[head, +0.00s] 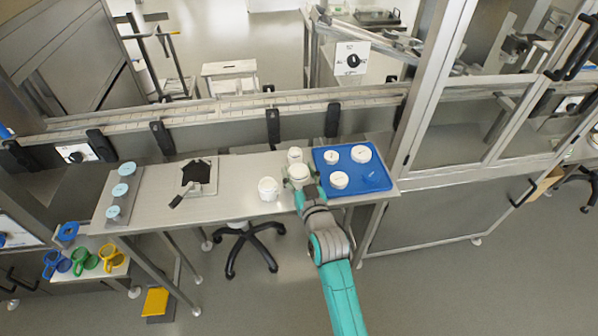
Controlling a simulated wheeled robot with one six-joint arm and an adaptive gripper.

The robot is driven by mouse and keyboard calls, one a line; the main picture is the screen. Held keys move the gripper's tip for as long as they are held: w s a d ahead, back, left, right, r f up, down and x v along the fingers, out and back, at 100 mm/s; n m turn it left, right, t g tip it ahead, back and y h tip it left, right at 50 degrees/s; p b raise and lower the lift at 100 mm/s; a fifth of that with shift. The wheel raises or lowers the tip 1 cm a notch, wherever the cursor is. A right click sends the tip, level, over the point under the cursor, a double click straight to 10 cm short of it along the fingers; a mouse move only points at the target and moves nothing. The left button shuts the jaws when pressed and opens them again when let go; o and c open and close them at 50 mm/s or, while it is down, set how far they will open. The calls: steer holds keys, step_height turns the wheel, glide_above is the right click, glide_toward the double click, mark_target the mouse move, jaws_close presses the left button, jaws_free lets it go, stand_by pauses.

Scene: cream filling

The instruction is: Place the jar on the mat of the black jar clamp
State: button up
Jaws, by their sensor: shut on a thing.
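My gripper (299,181) is shut on a white jar (299,172) at the right part of the steel table, beside the blue tray. Whether this jar touches the table or hangs just above it, I cannot tell. The black jar clamp (197,172) is on a light plate left of the table's middle, with a black handle pointing to the lower left. It is well to the left of my gripper. The clamp's mat cannot be made out at this size.
Another white jar (268,189) stands left of my gripper, and one more (294,154) just behind it. The blue tray (319,155) holds several white jars. A grey board (106,203) with pale blue discs lies at the far left. Bare table (240,175) lies between.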

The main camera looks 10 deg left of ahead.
steer(key=shift+f, duration=0.1)
steer(key=o, duration=1.4)
steer(key=v, duration=1.2)
